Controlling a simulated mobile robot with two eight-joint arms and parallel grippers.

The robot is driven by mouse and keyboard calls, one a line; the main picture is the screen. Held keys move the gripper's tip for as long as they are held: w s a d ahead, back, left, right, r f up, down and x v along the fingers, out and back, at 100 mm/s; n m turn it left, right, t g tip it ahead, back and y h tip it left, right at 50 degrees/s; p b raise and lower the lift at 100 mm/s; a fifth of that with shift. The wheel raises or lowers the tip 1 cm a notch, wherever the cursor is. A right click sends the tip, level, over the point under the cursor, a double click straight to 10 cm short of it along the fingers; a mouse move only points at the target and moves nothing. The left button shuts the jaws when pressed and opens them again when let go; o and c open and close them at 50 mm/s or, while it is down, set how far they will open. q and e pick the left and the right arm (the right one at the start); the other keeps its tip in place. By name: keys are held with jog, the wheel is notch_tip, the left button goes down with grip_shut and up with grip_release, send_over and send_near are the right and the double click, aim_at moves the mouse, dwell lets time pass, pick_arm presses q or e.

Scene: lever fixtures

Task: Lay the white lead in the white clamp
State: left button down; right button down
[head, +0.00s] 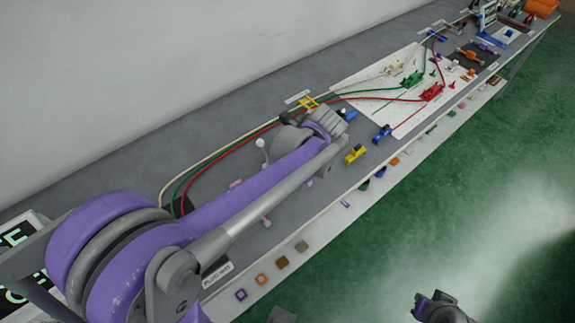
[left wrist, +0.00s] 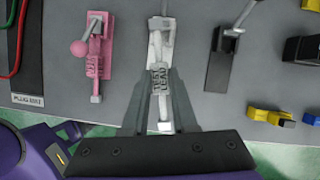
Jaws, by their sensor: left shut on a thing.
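The white lead (head: 215,151) runs along the back of the bench beside the green and red leads, from the lower left toward the white board. My left gripper (left wrist: 161,82) is shut on the white clamp around the block area; the exact part gripped is unclear. My right gripper (head: 440,305) is low at the bottom, over the floor, its jaws unclear.
A pink clamp (left wrist: 96,60) with a ball lever stands left of the white one; a black fixture (left wrist: 222,65) stands right. Yellow (head: 355,154) and blue (head: 382,133) fixtures sit along the front edge. A white board (head: 375,90) with green and red parts lies farther right.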

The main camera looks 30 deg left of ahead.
pick_arm(q)
jog(key=shift+s+a+r+m+t, duration=0.15)
jog(key=shift+s+m+t, duration=0.1)
jog(key=shift+m, duration=0.35)
jog(key=shift+s+a+r+m+t, duration=0.15)
jog(key=shift+m+t, duration=0.1)
jog(key=shift+m, duration=0.35)
jog(key=shift+f, duration=0.2)
jog(key=shift+f+b, duration=1.2)
jog(key=shift+f, duration=0.25)
jog(key=shift+f, duration=0.2)
jog(key=shift+f+b, duration=0.45)
jog(key=shift+f, duration=0.05)
jog(key=shift+f, duration=0.1)
jog(key=shift+f+b, duration=0.6)
jog(key=shift+f, duration=0.05)
jog(key=shift+f, duration=0.2)
jog(key=shift+f+b, duration=0.4)
